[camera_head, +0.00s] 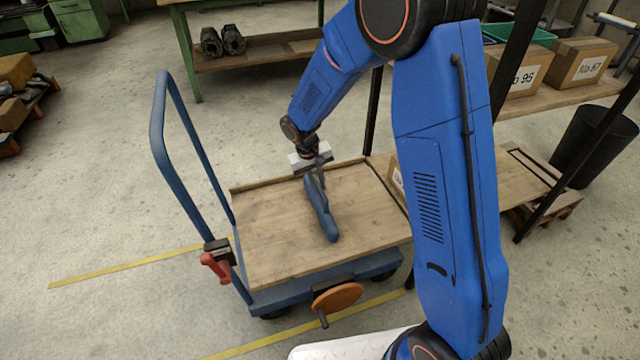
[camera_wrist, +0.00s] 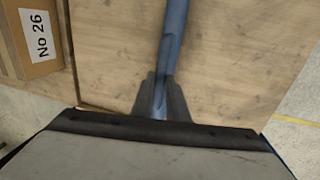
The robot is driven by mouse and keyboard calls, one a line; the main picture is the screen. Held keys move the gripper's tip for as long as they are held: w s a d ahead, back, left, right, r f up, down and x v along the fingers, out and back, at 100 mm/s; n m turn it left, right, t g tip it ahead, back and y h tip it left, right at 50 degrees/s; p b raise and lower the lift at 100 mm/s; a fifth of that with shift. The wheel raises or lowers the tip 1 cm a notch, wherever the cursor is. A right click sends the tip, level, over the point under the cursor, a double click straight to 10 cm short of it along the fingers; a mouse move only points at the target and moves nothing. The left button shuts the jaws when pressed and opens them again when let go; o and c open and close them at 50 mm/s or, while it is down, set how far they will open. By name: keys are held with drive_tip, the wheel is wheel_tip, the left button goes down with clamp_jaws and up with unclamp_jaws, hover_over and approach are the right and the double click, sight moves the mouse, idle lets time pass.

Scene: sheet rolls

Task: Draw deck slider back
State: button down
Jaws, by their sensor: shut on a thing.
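The deck slider looks to be the long blue handle-like piece (camera_head: 325,222) lying along the wooden deck (camera_head: 268,235) of a blue cart. It also shows in the wrist view (camera_wrist: 173,40), running up from between the fingers. My gripper (camera_head: 315,178) is over the far part of the deck, shut on this blue piece near its far end. In the wrist view my gripper (camera_wrist: 161,98) has a dark finger on each side of it. The fingers hide part of the piece, and I cannot tell how it joins the deck.
The cart has a tall blue push handle (camera_head: 160,130), a red lever (camera_head: 214,266) and an orange handwheel (camera_head: 337,298). A wooden shelf (camera_head: 515,185) stands right of the deck. A box marked No 26 (camera_wrist: 22,68) is beside it. Dark shelf posts rise nearby.

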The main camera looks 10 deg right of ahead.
drive_tip(key=s+a, duration=0.2)
drive_tip(key=a, duration=1.2)
drive_tip(key=s+a, duration=0.3)
drive_tip(key=a, duration=1)
drive_tip(key=shift+s+a, duration=0.2)
drive_tip(key=shift+a, duration=0.2)
drive_tip(key=c, duration=1.7)
unclamp_jaws()
drive_tip(key=shift+a, duration=0.15)
drive_tip(key=w+d, duration=0.1)
drive_tip(key=d, duration=0.8)
drive_tip(key=w+d, duration=0.2)
drive_tip(key=d, duration=0.8)
drive_tip(key=w+d, duration=0.2)
drive_tip(key=d, duration=0.7)
drive_tip(key=shift+w+d, duration=0.25)
drive_tip(key=shift+d, duration=0.05)
drive_tip(key=a+r, duration=0.1)
drive_tip(key=r, duration=0.9)
drive_tip(key=a+r, duration=0.1)
drive_tip(key=r, duration=0.4)
drive_tip(key=shift+s+a, duration=0.25)
drive_tip(key=shift+a, duration=0.1)
